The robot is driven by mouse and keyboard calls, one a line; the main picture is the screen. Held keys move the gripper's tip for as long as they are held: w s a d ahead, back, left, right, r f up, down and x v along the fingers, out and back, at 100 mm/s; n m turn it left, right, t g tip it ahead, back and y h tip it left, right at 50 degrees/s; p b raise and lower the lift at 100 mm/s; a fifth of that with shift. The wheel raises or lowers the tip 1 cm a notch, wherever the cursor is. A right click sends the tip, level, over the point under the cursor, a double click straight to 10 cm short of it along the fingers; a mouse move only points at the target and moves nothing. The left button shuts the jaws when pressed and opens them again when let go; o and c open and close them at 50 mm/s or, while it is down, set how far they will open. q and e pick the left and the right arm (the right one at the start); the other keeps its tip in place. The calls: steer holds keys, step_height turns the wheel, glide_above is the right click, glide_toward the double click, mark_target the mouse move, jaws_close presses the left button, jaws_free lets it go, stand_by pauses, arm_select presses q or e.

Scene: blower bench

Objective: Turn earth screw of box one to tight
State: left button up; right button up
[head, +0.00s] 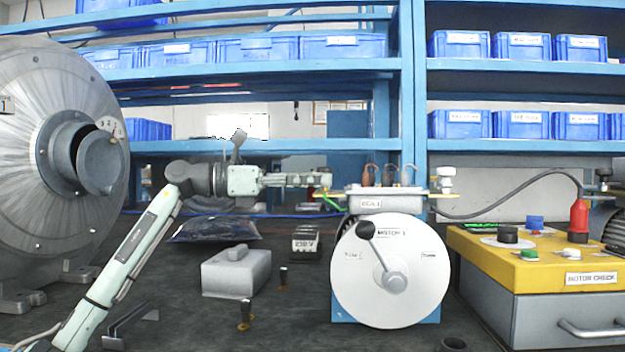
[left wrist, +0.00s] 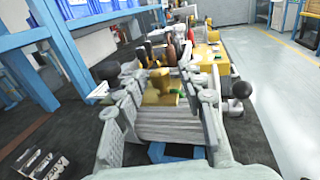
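The box (head: 372,202) with a small label, too small to read surely, sits on top of the motor with the round "MOTOR 1" face. Its open top shows several upright terminals (head: 388,176). A green-yellow wire (head: 331,200) hangs at its left end. My left gripper (head: 326,180) reaches in level from the left, its tips at the box's left end. In the left wrist view its fingers (left wrist: 165,92) stand apart, with a brass-yellow part (left wrist: 161,84) showing between them. I cannot tell whether they touch it, nor surely pick out the earth screw. My right gripper is not in view.
The white motor disc (head: 420,262) carries a lever with a black knob (head: 365,230). A yellow-topped motor check station (head: 540,268) stands at right, a large metal blower (head: 50,150) at left. A grey block (head: 236,272) and small posts lie on the dark bench.

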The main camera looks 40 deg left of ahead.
arm_select(q)
steer(key=shift+a, duration=0.1)
steer(key=v, duration=0.8)
stand_by(0.6)
